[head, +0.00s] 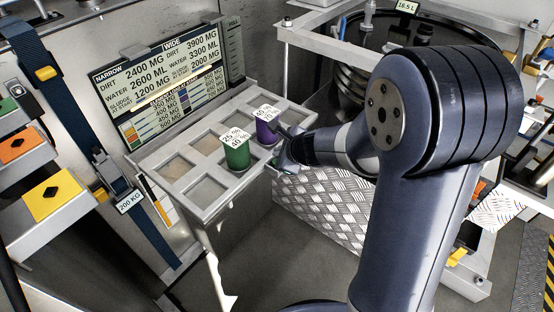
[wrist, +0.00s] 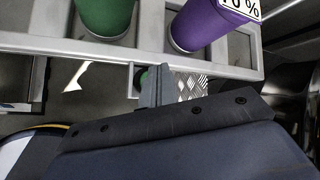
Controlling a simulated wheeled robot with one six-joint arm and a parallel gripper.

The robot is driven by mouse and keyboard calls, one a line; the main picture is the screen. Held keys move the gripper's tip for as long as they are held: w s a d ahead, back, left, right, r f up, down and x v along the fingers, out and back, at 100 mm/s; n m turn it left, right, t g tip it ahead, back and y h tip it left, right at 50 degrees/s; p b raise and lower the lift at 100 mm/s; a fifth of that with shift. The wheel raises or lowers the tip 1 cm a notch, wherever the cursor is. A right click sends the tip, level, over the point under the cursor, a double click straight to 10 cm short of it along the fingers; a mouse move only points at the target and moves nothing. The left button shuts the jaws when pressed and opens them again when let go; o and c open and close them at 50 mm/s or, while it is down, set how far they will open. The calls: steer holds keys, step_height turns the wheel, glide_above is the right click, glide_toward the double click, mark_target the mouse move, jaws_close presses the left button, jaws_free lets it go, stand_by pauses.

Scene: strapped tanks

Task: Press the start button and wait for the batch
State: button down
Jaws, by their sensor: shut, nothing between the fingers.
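My gripper (head: 279,130) is shut and empty at the right end of the grey tray rack (head: 205,210), close to the purple canister. In the wrist view its closed fingers (wrist: 157,78) point toward the rack's front rail. A small green round patch (wrist: 143,78) shows just beside the fingertips, partly hidden by them. It may be the start button, but I cannot tell for sure, nor whether the fingers touch it.
A green canister (head: 237,155) and a purple canister (head: 265,130) stand in the rack. A display panel (head: 170,85) leans behind it. A large tank (head: 350,75) stands behind my arm.

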step_height(320, 180, up, 4)
steer(key=p, duration=0.3)
steer(key=shift+r, duration=0.25)
stand_by(0.6)
